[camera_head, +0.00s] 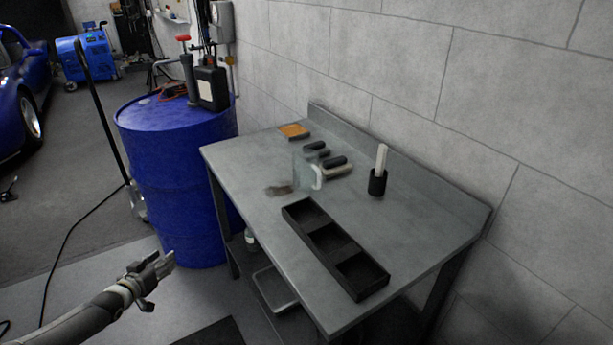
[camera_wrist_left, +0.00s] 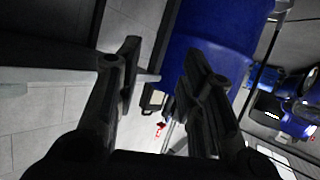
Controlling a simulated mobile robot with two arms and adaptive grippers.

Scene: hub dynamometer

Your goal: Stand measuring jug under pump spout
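The clear measuring jug (camera_head: 305,170) with a pale handle stands upright on the grey workbench (camera_head: 255,160). My left gripper (camera_head: 165,262) is in front of the drum and left of the bench, well away from the jug. In the left wrist view its two fingers (camera_wrist_left: 160,58) are apart with nothing between them. The drum also shows in that view (camera_wrist_left: 220,30). My right gripper is not in view.
A black three-compartment tray (camera_head: 327,238) lies in front of the jug. Dark-handled items (camera_head: 330,162), a brown pad (camera_head: 294,131) and a black holder with a white stick (camera_head: 378,182) are on the bench. A black container (camera_head: 211,88) stands on the drum beside the pump.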

